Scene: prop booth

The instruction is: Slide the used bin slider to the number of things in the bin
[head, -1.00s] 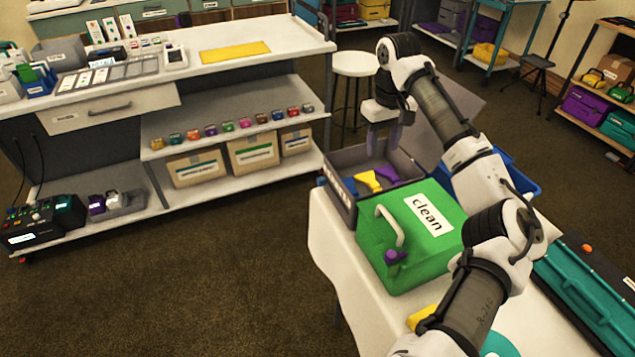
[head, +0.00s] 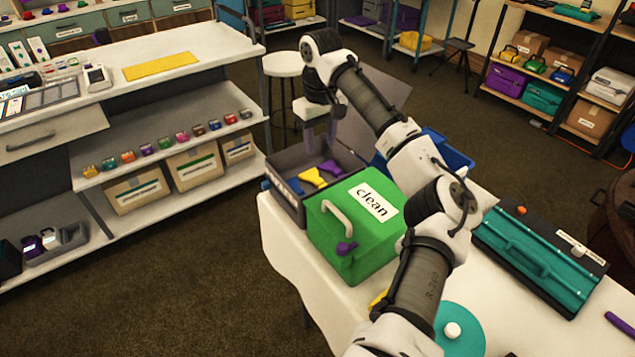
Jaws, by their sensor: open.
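An open grey bin (head: 289,200) stands at the far left corner of the white table, its lid (head: 372,103) raised behind. Its front label is too small to read. Inside show a blue thing (head: 295,186), a yellow thing (head: 313,177) and a purple thing (head: 331,168); more may be hidden. I cannot make out a slider on it. My gripper (head: 321,138) is over the bin, fingers down, open, with nothing seen between them. A green box (head: 340,256) marked "clean" stands in front, with a white handle and a purple knob (head: 346,247).
A blue container (head: 452,158) is behind the green box, partly behind my arm. A teal toolbox (head: 540,262), a teal disc (head: 460,325) and a purple rod (head: 619,322) lie on the table (head: 290,245). A shelf unit (head: 200,60) stands left, with a yellow mat (head: 161,66).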

